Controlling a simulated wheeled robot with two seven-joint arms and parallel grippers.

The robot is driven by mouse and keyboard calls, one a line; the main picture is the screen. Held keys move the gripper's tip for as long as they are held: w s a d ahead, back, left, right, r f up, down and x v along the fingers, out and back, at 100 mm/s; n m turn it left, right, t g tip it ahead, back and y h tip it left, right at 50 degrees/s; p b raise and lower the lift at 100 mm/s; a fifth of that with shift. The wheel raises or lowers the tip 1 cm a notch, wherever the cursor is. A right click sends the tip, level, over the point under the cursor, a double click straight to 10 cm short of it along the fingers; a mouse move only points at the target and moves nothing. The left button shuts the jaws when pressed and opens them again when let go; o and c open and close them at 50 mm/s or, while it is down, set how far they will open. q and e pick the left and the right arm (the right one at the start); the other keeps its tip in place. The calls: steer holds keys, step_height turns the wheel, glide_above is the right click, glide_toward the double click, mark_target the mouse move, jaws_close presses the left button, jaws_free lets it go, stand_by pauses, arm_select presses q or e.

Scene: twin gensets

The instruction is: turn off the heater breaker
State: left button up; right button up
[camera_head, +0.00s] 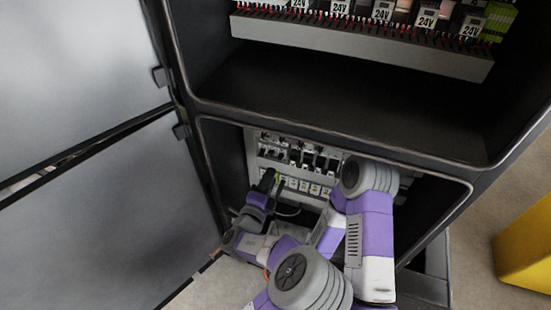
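A breaker panel (252,150) sits inside the lower cabinet compartment. It has a row of dark breaker switches (308,160) with a row of small white labels (303,185) below. The labels are too small to read, so I cannot tell which switch is the heater breaker. My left gripper (272,183) is in front of the left part of the panel, near the labels and the lower left switches. Its fingers are small and dark here, and I cannot tell whether they touch a switch or are open. My arm hides the panel's right part. My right gripper is not in view.
Open grey cabinet doors (95,215) stand at the left. The upper compartment holds a terminal strip (360,42) with several 24V units (382,12) above it. A dark divider frame (330,139) separates the compartments. A yellow object (527,245) stands on the floor at right.

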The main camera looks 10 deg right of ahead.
mark_target(282, 153)
arm_select(q)
steer(key=shift+x, duration=3.45)
jaws_close()
